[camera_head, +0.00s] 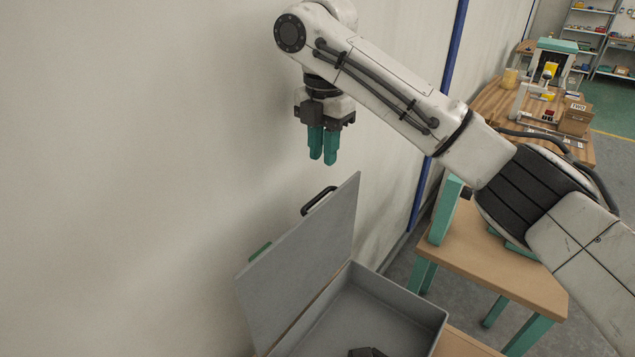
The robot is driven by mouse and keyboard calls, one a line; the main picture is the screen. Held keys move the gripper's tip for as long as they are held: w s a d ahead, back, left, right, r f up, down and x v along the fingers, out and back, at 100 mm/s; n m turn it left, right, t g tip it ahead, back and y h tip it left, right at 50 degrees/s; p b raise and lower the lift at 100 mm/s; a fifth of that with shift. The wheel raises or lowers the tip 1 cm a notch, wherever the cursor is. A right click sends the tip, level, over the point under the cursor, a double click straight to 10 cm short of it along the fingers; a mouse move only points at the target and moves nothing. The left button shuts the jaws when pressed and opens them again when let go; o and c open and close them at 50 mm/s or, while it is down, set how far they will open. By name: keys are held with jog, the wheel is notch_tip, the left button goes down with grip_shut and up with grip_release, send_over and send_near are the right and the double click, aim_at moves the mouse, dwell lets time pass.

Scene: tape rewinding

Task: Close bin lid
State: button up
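The grey bin (395,293) stands at the bottom centre with its lid (305,262) swung up and open, leaning toward the wall on the left. A black handle (318,201) sticks out from the lid's far side, near its top edge. My gripper (323,161) hangs above the lid's top edge with its green fingers pointing down. The fingers are close together, with nothing visible between them. They appear apart from the lid and handle. A dark object (367,352) lies inside the bin, mostly cut off by the frame's bottom edge.
A pale wall (130,150) runs close behind the lid on the left. A wooden table (500,262) with green legs stands right of the bin, under my arm. Farther back is a workbench (487,100) with a machine (543,78) and a cardboard box (576,119).

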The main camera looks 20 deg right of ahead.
aim_at(322, 193)
notch_tip(322, 193, down, 9)
jog(key=shift+w+a+r, duration=0.1)
jog(key=shift+a+r, duration=0.05)
jog(key=shift+r, duration=0.05)
jog(key=shift+c, duration=0.2)
grip_shut()
dwell(0.5)
